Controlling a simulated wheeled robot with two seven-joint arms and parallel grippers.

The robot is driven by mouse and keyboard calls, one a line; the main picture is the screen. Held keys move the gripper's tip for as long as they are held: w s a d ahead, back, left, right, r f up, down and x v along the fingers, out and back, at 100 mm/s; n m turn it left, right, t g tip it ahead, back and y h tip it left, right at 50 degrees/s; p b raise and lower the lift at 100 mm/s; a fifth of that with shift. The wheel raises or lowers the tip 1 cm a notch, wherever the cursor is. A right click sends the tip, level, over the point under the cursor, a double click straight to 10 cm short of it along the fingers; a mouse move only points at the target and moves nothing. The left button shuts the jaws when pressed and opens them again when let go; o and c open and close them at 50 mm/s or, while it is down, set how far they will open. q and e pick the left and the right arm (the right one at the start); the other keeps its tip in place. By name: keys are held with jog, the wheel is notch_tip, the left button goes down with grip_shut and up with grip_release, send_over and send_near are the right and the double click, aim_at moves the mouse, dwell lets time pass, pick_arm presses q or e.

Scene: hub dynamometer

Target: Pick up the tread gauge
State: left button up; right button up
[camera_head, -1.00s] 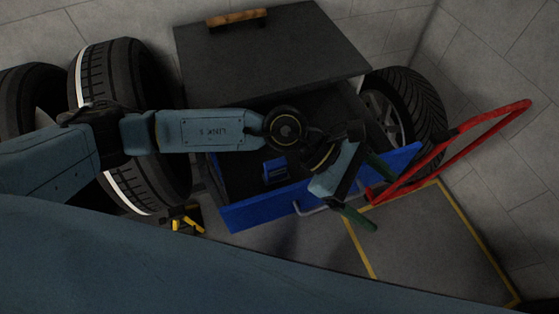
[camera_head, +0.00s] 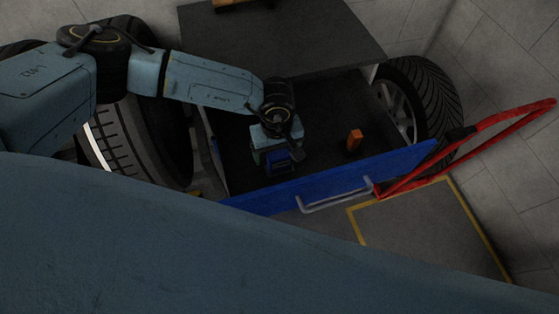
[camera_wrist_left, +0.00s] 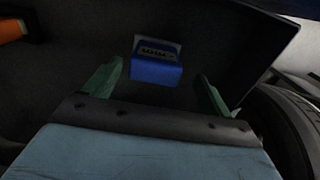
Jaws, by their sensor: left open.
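A small blue block with a pale, marked face, which looks like the tread gauge (camera_head: 280,164), lies inside the open drawer (camera_head: 330,183). In the left wrist view the tread gauge (camera_wrist_left: 156,71) sits ahead of the fingers, between their lines. My left gripper (camera_head: 275,150) reaches down into the drawer over the gauge and partly hides it in the head view. In the left wrist view my left gripper (camera_wrist_left: 158,72) is open, its green fingers apart on either side of the gauge, with nothing held. My right gripper is not in view.
An orange block (camera_head: 354,140) stands in the drawer to the right. The dark cabinet top (camera_head: 290,40) overhangs the drawer's back. Tyres stand left (camera_head: 145,150) and right (camera_head: 425,95). A red bar frame (camera_head: 485,135) is beside the drawer front.

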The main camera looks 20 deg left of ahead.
aim_at(280, 161)
pick_arm(q)
jog(key=shift+w+d+f, duration=0.1)
jog(key=shift+d+f, duration=0.05)
jog(key=shift+f, duration=1.2)
jog(key=shift+w+d+f, duration=0.1)
jog(key=shift+d+f, duration=0.05)
jog(key=shift+f, duration=1.2)
jog(key=shift+c, duration=0.4)
jog(key=c, duration=1)
jog(key=shift+r, duration=0.1)
jog(key=shift+c, duration=0.2)
